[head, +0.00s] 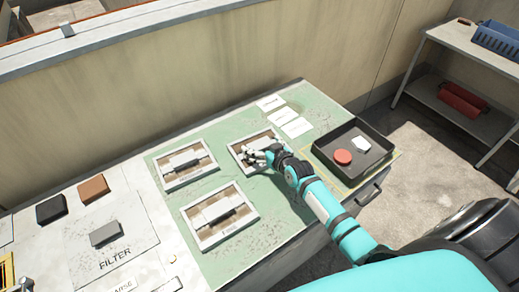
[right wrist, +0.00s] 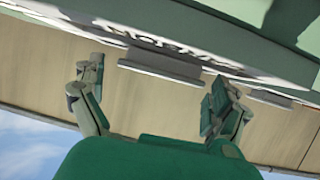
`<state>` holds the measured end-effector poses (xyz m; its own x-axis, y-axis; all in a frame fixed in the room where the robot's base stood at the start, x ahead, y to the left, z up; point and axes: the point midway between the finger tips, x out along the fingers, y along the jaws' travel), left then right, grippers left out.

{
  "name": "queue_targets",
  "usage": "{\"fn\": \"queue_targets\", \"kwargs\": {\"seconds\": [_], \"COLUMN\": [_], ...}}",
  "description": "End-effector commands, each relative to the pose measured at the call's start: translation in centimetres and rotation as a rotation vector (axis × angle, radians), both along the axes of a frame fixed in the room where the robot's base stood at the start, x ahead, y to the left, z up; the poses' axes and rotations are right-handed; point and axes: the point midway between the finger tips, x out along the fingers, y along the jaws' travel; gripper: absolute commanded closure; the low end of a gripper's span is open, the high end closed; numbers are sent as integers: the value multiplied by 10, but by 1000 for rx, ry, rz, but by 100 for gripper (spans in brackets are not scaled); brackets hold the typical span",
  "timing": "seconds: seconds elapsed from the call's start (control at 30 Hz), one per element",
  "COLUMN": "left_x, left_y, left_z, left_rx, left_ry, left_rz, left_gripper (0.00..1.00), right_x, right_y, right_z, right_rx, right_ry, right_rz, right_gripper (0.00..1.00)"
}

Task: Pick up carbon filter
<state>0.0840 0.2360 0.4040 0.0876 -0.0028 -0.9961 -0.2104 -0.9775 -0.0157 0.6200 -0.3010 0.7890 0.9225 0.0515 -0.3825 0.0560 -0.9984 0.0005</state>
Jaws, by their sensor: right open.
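No block carries a readable carbon filter label. A black block (head: 51,208), a brown block (head: 93,188) and a grey block (head: 105,233) lie on the white left part of the bench; the grey one is on a panel marked FILTER. My right gripper (head: 262,156) is over the upper-right pale frame (head: 236,154) on the green mat, far right of these blocks. In the right wrist view its fingers (right wrist: 155,98) are apart, with a grey bar (right wrist: 160,72) beyond the gap; contact cannot be told. My left gripper is not in view.
Two more pale frames, upper left (head: 173,181) and lower (head: 212,241), hold dark bars. A black tray (head: 322,151) holds a red disc (head: 342,157) and a white piece. White cards (head: 297,127) lie behind. A wall backs the bench; a shelf (head: 455,42) stands right.

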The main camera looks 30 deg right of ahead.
Motion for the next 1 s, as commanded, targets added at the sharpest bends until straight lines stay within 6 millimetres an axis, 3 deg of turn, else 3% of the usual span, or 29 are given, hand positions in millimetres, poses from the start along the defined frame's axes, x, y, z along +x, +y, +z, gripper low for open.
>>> {"fn": "queue_targets", "kwargs": {"seconds": [0.27,0.67,1.0], "left_x": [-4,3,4], "left_y": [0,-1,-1], "left_z": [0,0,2], "left_rx": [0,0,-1], "left_ry": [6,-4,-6], "left_rz": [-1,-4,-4], "left_gripper": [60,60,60], "right_x": [2,1,2], "right_y": [0,0,1], "right_z": [-1,-2,9], "right_rx": [0,0,0], "right_ry": [1,2,-2], "right_rz": [1,0,1], "right_gripper": [3,55,56]}}
